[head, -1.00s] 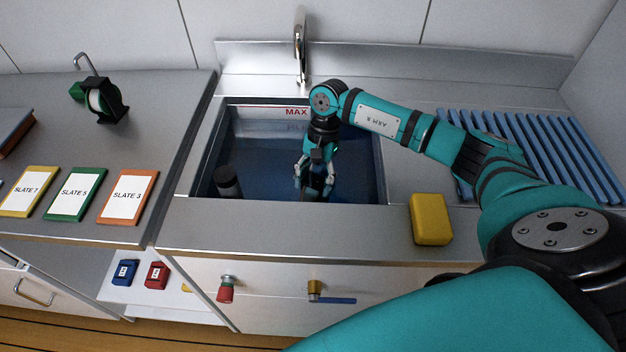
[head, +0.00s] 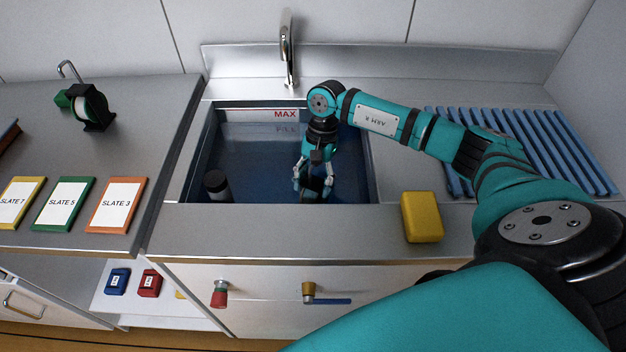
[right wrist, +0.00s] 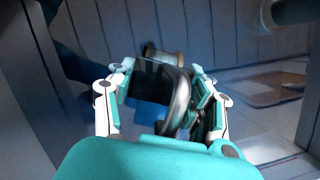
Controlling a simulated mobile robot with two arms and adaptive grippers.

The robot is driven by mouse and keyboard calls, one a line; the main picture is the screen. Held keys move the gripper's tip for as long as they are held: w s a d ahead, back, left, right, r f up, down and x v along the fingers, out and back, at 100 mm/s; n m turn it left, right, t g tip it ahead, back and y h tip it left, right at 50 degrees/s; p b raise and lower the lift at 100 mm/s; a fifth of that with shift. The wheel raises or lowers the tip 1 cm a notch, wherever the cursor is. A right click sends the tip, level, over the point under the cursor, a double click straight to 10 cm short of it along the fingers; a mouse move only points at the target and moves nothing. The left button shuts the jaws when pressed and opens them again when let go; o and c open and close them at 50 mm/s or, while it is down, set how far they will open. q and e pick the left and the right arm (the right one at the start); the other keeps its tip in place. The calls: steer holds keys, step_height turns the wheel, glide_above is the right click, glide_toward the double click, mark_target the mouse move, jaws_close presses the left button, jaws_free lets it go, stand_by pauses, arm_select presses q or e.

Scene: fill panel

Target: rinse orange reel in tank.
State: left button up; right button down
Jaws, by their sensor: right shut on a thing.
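The tank (head: 240,181) is a steel sink basin with dark blue water and a MAX mark on its back wall. My right gripper (head: 314,190) points down inside the tank, toward its right side. In the right wrist view my right gripper (right wrist: 162,105) is shut on a dark reel with a curved metal handle (right wrist: 181,98) and a spool-like end (right wrist: 163,57). I cannot make out any orange on it. In the head view the reel is mostly hidden by the gripper. My left gripper is not in view.
A dark cylinder (head: 217,186) stands at the tank's front left. A tap (head: 288,50) rises behind. A yellow block (head: 422,217) sits on the front right rim, near a blue slatted rack (head: 540,150). A green-and-black reel (head: 92,107) and several slates are on the left counter.

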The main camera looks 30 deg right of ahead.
steer(key=shift+w+a, duration=0.1)
steer(key=shift+w+a+b, duration=0.5)
steer(key=shift+w+a, duration=0.1)
steer(key=shift+a, duration=0.3)
steer(key=shift+s+d, duration=0.15)
steer(key=shift+d, duration=0.05)
steer(key=shift+s+d, duration=0.55)
steer(key=shift+d, duration=0.3)
steer(key=shift+w+a, duration=0.15)
steer(key=shift+a, duration=0.1)
stand_by(0.4)
steer(key=shift+w+a+b, duration=0.2)
steer(key=shift+a+b, duration=0.1)
steer(key=shift+b, duration=0.1)
steer(key=shift+w+a, duration=0.1)
steer(key=shift+a, duration=0.1)
